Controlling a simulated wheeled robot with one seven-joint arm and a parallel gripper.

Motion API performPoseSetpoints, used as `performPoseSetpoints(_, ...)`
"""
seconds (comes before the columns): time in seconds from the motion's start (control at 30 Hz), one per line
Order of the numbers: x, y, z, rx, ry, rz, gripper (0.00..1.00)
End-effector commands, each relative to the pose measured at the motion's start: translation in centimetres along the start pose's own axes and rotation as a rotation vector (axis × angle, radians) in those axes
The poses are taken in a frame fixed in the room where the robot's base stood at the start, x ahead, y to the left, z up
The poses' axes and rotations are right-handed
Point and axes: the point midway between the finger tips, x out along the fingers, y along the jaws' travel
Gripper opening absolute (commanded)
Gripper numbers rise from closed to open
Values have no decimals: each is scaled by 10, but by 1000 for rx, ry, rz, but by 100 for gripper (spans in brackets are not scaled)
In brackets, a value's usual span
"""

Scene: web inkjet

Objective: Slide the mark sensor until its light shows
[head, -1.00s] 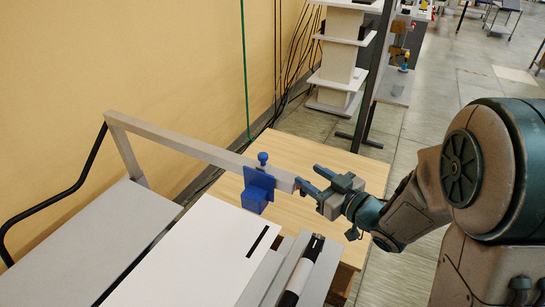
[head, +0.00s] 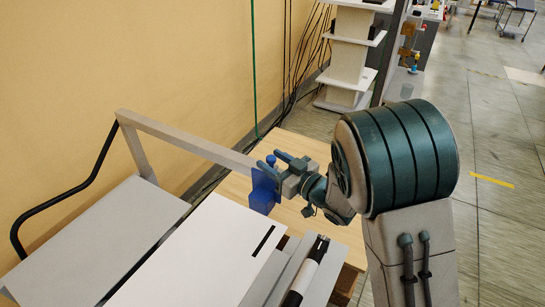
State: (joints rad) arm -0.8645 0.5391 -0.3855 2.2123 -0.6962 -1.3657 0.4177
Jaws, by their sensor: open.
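The mark sensor (head: 262,193) is a blue block with a small blue knob on top. It sits on the grey rail (head: 190,143), near the rail's right end. No lit light shows on it from here. My gripper (head: 278,168) is open at the sensor's right side, with its fingers pointing left around the level of the knob. I cannot tell whether the fingers touch the sensor. The white web (head: 205,255) lies below and in front, with a black mark (head: 263,241) close to its right edge, nearer to me than the sensor.
A roller (head: 305,272) with black ends lies right of the web. A wooden table (head: 235,187) is under the rail's right end. A bent black bar (head: 60,198) and a yellow wall (head: 140,60) are at left. Shelves (head: 350,55) stand behind.

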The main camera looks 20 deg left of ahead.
Motion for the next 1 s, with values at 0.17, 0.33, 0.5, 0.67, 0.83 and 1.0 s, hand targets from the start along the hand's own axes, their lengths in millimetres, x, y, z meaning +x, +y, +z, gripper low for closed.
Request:
performPoseSetpoints(0.17, 12, 0, 0, -1, 0, 0, 46)
performPoseSetpoints(0.33, 14, 0, 0, -1, 1, 0, 46)
performPoseSetpoints(0.5, 14, 0, 0, -1, 1, 0, 32)
performPoseSetpoints(0.67, 14, 0, 0, -1, 1, 0, 0)
performPoseSetpoints(0.83, 16, -1, 1, 0, 2, 0, 0)
performPoseSetpoints(1.0, 23, -3, 3, 1, 4, 0, 0)
